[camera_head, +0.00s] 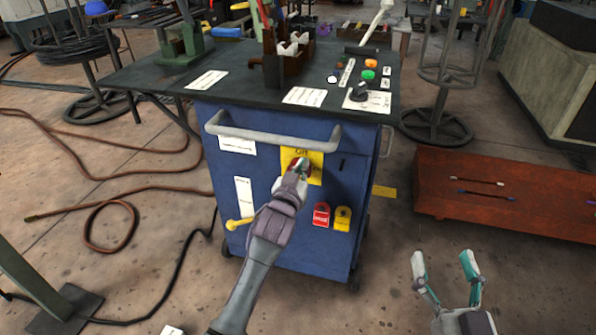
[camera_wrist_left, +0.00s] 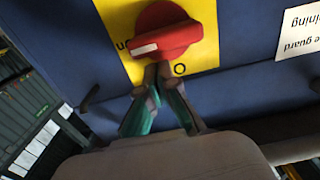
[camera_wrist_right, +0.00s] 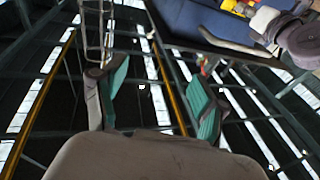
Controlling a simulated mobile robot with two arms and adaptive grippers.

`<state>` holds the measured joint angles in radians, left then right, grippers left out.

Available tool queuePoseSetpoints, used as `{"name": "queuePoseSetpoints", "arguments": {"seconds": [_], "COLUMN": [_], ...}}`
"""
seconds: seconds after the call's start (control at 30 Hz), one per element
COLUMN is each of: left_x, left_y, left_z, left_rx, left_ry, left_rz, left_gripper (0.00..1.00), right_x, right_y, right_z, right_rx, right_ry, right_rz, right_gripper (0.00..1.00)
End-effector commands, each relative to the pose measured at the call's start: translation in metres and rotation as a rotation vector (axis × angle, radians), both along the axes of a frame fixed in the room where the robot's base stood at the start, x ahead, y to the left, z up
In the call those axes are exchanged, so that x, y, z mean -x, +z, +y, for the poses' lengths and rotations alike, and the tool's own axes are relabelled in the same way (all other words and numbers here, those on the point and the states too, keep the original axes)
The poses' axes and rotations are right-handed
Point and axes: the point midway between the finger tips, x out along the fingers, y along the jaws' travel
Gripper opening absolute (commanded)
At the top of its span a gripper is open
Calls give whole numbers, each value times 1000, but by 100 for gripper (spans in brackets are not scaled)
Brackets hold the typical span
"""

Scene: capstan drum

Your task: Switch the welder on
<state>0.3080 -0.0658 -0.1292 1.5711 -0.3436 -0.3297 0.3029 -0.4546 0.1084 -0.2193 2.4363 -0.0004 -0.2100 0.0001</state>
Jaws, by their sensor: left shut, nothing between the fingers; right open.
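The blue cabinet (camera_head: 285,245) has a yellow plate (camera_head: 317,168) on its front with a red rotary knob (camera_head: 293,164). In the left wrist view the red knob (camera_wrist_left: 170,28) has a white mark on its left end, pointing toward partly hidden lettering on the yellow plate (camera_wrist_left: 207,14). An "O" is visible at the plate's edge. My left gripper (camera_head: 303,166) is shut and empty. In its wrist view its fingertips (camera_wrist_left: 158,76) are right at the knob's edge; whether they touch is unclear. My right gripper (camera_head: 443,258) is open and empty, right of the cabinet.
A grey handle bar (camera_head: 272,133) crosses the cabinet above the plate. Red (camera_head: 321,215) and yellow (camera_head: 342,218) tags hang at lower right. The dark top (camera_head: 240,88) carries buttons and tools. A rusty red block (camera_head: 500,205) lies right; hoses (camera_head: 110,215) lie left.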

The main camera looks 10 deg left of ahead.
Motion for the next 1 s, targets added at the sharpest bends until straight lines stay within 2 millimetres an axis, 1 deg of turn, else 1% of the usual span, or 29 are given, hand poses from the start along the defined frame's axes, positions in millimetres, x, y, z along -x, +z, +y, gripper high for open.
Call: {"name": "queuePoseSetpoints", "arguments": {"seconds": [0.3,0.63,1.0], "left_x": [2,16,32], "left_y": [1,1,1], "left_z": [0,0,1], "left_rx": [0,1,1], "left_ry": [0,0,0], "left_rz": [1,1,1], "left_gripper": [0,0,0], "right_x": [0,0,13], "right_y": [0,-40,-82], "right_z": [0,-6,-16], "right_rx": [2,64,124], "right_ry": [0,-14,-30], "right_rz": [10,239,485], "right_gripper": [72,72,72]}}
